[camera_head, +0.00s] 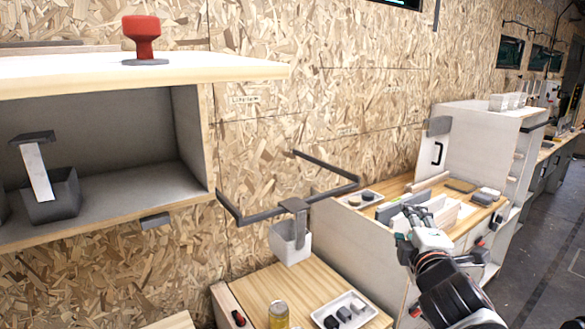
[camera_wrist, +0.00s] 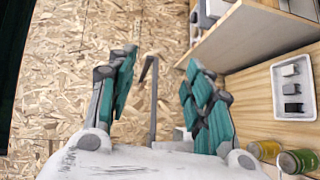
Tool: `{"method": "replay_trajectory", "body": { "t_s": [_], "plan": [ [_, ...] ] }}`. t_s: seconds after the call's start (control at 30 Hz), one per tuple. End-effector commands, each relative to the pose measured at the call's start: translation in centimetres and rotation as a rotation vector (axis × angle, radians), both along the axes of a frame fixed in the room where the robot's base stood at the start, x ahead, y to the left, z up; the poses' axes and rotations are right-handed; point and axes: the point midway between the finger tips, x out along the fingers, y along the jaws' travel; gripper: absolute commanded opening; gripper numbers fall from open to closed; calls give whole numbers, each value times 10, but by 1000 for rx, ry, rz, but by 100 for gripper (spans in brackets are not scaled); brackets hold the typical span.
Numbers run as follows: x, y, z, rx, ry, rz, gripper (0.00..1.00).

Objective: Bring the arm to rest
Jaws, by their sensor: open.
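My gripper (camera_head: 418,220) is at the lower right in the head view, at the end of my dark arm, in front of the wooden worktop with folders or panels. In the wrist view my gripper (camera_wrist: 155,75) has its two green-padded fingers spread wide. Nothing is held between them. The chipboard wall and a dark rail (camera_wrist: 151,100) show beyond the gap. In the head view the fingertips overlap the things on the worktop, so I cannot tell whether they touch.
A white tray (camera_head: 344,311) of dark pieces and a yellow can (camera_head: 278,315) stand on the lower wooden bench. A white bin (camera_head: 290,243) hangs near the wall rail (camera_head: 265,214). A shelf (camera_head: 215,72) with a red-handled stamp (camera_head: 142,38) is at left. Open floor (camera_head: 545,250) lies at right.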

Motion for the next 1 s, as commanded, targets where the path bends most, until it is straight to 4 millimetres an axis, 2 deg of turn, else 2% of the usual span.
{"method": "replay_trajectory", "body": {
  "t_s": [0.1,0.2,0.4,0.5,0.6,0.7,1.0],
  "plan": [
    [-35,-11,-24,352,107,-142,47],
    [-70,-9,-51,648,208,-271,47],
    [-143,19,-96,1120,410,-514,47],
    [-170,34,-108,1258,484,-599,47],
    [-185,44,-114,1332,528,-650,47],
    [-190,48,-116,1359,545,-669,47],
    [-190,48,-116,1359,545,-669,47]
  ]
}}
